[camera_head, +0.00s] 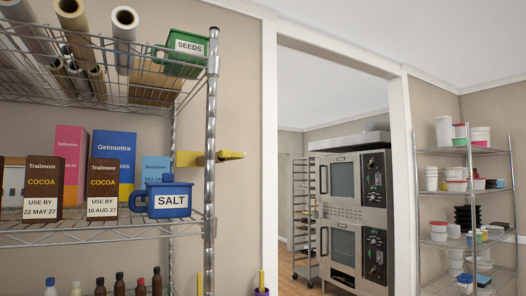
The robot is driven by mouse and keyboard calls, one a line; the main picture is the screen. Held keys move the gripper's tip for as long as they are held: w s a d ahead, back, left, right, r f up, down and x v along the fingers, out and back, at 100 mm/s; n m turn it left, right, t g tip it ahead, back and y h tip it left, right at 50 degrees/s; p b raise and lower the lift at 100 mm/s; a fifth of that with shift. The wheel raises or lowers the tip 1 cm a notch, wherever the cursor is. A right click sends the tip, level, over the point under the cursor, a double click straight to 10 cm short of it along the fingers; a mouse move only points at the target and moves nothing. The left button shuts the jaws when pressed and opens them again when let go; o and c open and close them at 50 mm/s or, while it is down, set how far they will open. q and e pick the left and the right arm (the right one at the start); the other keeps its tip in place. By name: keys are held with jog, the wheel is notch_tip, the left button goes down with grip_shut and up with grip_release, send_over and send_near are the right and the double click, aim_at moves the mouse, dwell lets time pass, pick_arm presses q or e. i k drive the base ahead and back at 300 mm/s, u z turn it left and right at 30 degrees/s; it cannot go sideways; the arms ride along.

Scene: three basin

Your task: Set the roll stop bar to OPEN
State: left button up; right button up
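No part labelled as a roll stop bar or marked OPEN can be read in the head view. A short yellow bar (190,159) lies level at the right end of the wire rack; the chrome post crosses in front of it and a thicker yellow end (230,155) sticks out to the right. I cannot tell whether this is the stop bar or how it is set. Several rolls (125,25) lie on the top shelf at the left, ends toward me. Neither of my grippers is in view.
The wire rack's chrome post (211,130) stands near. Its shelves hold a green SEEDS bin (183,50), a blue SALT bin (168,200), cocoa boxes (103,188) and bottles (120,284). A doorway right of it shows a double oven (343,180). Another rack (480,150) stands far right.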

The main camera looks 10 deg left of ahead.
aim_at(226, 153)
jog(key=u, duration=0.45)
jog(key=i, duration=1.15)
jog(key=u, duration=0.85)
